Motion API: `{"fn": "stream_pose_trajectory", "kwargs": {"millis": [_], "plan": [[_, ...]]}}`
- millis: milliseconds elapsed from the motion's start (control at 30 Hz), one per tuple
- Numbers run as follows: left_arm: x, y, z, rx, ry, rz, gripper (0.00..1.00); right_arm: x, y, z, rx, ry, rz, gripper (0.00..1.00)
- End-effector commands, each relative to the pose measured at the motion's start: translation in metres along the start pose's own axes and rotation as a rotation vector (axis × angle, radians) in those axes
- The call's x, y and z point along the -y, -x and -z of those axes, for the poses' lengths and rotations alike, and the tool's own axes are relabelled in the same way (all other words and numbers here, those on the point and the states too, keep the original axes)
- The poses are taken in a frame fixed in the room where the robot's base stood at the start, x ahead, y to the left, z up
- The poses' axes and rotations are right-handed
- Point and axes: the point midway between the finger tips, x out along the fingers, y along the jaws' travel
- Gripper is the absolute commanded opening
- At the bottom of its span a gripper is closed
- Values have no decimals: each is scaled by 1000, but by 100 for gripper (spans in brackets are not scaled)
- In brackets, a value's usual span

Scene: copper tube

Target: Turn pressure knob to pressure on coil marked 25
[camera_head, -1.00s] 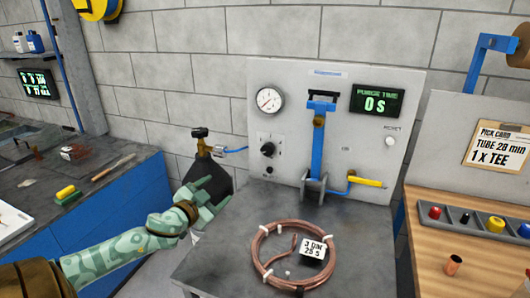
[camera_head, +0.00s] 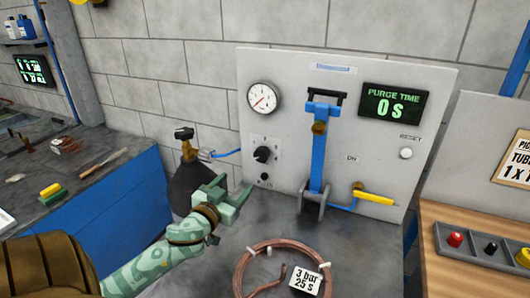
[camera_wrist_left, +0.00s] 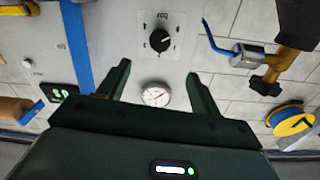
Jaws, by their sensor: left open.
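The black pressure knob (camera_head: 262,154) sits on a marked plate on the grey panel, below the round white gauge (camera_head: 262,97). My left gripper (camera_head: 238,194) is open and empty, below and left of the knob, apart from it. In the left wrist view the knob (camera_wrist_left: 160,40) shows beyond the gap between the open fingers (camera_wrist_left: 158,70), and the gauge (camera_wrist_left: 156,95) shows between them. The copper coil (camera_head: 242,270) lies on the grey bench with a white tag (camera_head: 306,281) reading "3 bar 25 s". The gauge's exact reading is too small to tell. My right gripper is out of view.
A dark gas cylinder (camera_head: 186,185) with a brass valve stands left of the panel, close behind my left gripper. A blue lever (camera_head: 318,155) and a yellow-handled valve (camera_head: 374,198) are right of the knob. The display (camera_head: 393,104) reads "PURGE TIME 0 s".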

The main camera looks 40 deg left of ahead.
Motion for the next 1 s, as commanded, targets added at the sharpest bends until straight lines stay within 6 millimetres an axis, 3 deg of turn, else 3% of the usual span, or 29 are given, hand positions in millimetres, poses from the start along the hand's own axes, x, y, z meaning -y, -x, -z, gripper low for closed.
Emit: {"fn": "stream_pose_trajectory", "kwargs": {"millis": [167,300,600,800,1000], "plan": [[1,-28,1,-4,-5,0,65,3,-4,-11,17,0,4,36],[0,-64,0,-3,-5,0,65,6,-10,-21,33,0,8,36],[1,-134,-1,-2,-4,2,65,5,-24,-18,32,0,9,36],[0,-156,0,-1,-1,1,65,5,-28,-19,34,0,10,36],[0,-160,0,0,-1,0,65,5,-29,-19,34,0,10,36]]}}
